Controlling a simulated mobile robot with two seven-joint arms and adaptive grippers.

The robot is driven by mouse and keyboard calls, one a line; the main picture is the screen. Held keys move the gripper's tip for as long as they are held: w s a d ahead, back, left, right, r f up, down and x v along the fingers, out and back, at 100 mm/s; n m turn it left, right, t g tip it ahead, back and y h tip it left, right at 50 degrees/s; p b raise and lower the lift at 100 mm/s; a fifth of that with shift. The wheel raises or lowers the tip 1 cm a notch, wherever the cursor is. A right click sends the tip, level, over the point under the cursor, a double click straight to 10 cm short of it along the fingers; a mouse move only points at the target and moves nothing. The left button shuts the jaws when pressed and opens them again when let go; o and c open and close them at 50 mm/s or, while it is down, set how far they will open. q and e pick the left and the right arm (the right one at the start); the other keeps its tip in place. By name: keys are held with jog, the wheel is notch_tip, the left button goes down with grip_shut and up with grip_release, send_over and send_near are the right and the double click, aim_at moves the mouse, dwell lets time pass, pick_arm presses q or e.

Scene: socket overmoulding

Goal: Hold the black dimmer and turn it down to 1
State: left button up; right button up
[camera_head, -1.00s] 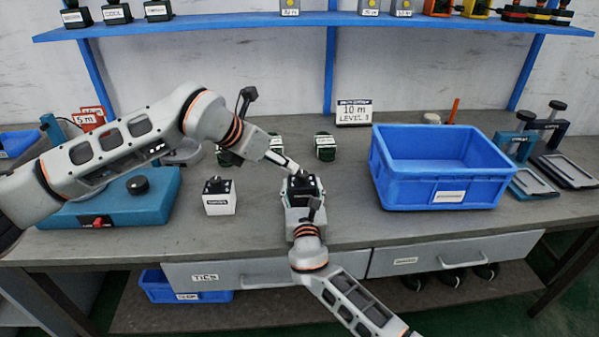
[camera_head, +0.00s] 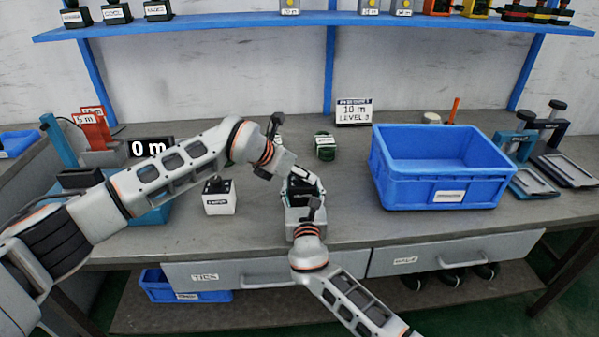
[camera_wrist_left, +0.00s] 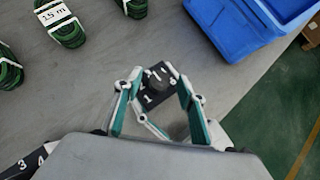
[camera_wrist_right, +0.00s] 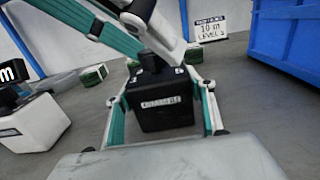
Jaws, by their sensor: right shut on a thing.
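The black dimmer (camera_head: 301,188) is a small dark box, held upright above the table at the middle. My right gripper (camera_wrist_right: 165,95) is shut on its sides, with the labelled front (camera_wrist_right: 163,104) facing my right wrist. My left gripper (camera_wrist_left: 158,74) comes in from above. Its fingertips stand apart on either side of the round knob (camera_wrist_left: 157,79) on the dimmer's top. A "1" mark (camera_wrist_left: 149,99) shows on that top face. The knob's exact setting is too small to tell, and contact with it is unclear.
A white box with a black top (camera_head: 220,198) stands left of the dimmer. A blue crate (camera_head: 440,196) stands to the right. A green coil (camera_head: 325,147) lies behind. A "0 m" display (camera_head: 150,148) and red tags (camera_head: 92,125) stand at left. My left arm covers much of the left side.

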pick_arm(q)
jog(key=shift+f, duration=0.1)
jog(key=c, duration=1.1)
jog(key=shift+c, duration=0.2)
jog(key=shift+d+n, duration=0.1)
jog(key=shift+n, duration=0.3)
jog(key=shift+n+t+y, duration=0.5)
jog(key=shift+n+y, duration=0.1)
jog(key=n+y, duration=0.1)
jog(key=n+t+y, duration=0.1)
jog(key=n, duration=0.1)
jog(key=shift+s+d, duration=0.15)
jog(key=shift+d, duration=0.15)
jog(key=n+y, duration=0.3)
jog(key=n, duration=0.1)
jog(key=shift+d+t, duration=0.15)
jog(key=shift+t, duration=0.25)
jog(key=shift+n+y, duration=1.3)
jog(key=shift+n, duration=0.3)
